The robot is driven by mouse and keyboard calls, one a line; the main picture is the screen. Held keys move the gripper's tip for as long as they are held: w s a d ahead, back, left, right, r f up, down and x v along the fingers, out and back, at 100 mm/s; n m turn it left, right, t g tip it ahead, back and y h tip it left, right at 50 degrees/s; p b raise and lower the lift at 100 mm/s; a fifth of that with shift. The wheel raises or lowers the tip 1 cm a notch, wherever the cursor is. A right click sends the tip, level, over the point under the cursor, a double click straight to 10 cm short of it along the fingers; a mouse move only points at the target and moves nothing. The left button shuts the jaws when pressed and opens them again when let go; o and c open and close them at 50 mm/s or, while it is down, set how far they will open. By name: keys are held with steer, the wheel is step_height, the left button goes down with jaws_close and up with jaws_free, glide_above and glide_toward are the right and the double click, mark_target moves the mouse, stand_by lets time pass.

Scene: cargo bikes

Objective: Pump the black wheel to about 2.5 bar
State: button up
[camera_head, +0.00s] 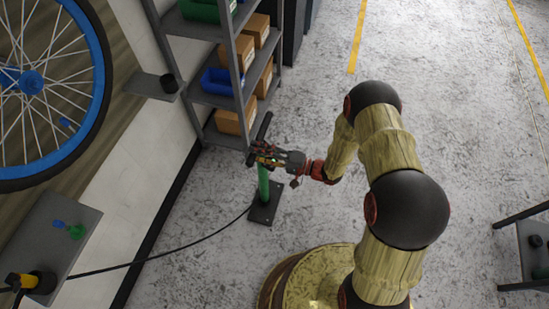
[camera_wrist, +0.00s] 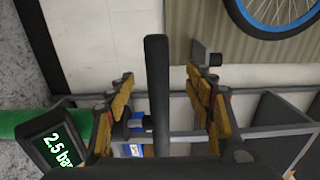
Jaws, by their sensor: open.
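A floor pump with a green barrel (camera_head: 264,184) stands upright on its black base (camera_head: 266,207). My gripper (camera_head: 262,152) is at the pump's black handle (camera_head: 259,131). In the wrist view my gripper (camera_wrist: 162,95) is open, with one finger on each side of the handle bar (camera_wrist: 157,75); gaps show on both sides. The pump's display (camera_wrist: 60,148) reads 2.5 bar, its last letter cut off. A wheel with a blue rim and black tyre (camera_head: 97,110) is partly in view on the left wall; it also shows in the wrist view (camera_wrist: 262,30). No black-rimmed wheel is in view.
A black hose (camera_head: 190,243) runs from the pump to the lower left, by a yellow and black item (camera_head: 35,282) on a grey wall shelf (camera_head: 75,215). Shelving with boxes (camera_head: 235,85) stands behind the pump. Floor to the right is clear up to a dark rack (camera_head: 525,240).

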steer(key=v, duration=0.9)
stand_by(0.8)
